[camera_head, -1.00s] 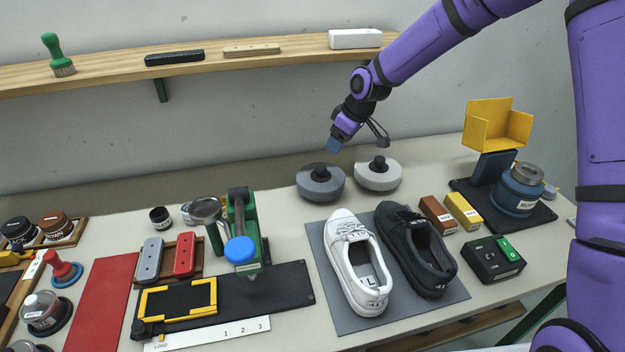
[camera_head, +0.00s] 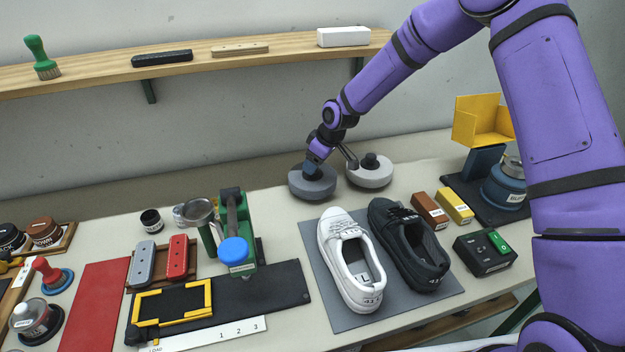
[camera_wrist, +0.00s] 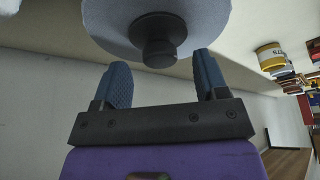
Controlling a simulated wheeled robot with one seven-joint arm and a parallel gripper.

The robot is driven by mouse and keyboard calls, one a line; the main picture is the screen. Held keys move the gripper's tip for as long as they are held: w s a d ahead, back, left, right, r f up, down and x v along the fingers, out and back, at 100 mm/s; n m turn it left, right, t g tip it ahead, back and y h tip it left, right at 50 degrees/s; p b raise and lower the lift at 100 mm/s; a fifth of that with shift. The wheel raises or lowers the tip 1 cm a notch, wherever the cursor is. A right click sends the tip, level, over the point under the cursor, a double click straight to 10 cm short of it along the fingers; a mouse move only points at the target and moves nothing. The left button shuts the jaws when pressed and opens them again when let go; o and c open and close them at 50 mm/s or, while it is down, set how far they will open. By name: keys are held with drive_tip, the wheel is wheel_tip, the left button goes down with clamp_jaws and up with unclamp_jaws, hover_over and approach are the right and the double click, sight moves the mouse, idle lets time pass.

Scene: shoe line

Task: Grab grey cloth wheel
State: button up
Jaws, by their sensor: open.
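The darker grey cloth wheel (camera_head: 313,184) lies on the table at the back, left of a paler wheel (camera_head: 370,173). Both are thick round discs with a black knob on top. My gripper (camera_head: 312,167) is just above the darker wheel and hides most of its knob. In the wrist view my gripper (camera_wrist: 160,80) is open, with its two blue fingers apart. The black knob (camera_wrist: 159,45) of the grey wheel (camera_wrist: 108,22) is centred between and just beyond the fingertips, with nothing held.
The white shoe (camera_head: 349,262) and black shoe (camera_head: 409,246) stand on a grey mat in front of the wheels. A green press (camera_head: 236,225) stands to the left. A wooden shelf (camera_head: 200,67) runs along the wall above.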

drive_tip(key=shift+x, duration=1.15)
drive_tip(key=c, duration=1.2)
clamp_jaws()
drive_tip(key=shift+r, duration=0.2)
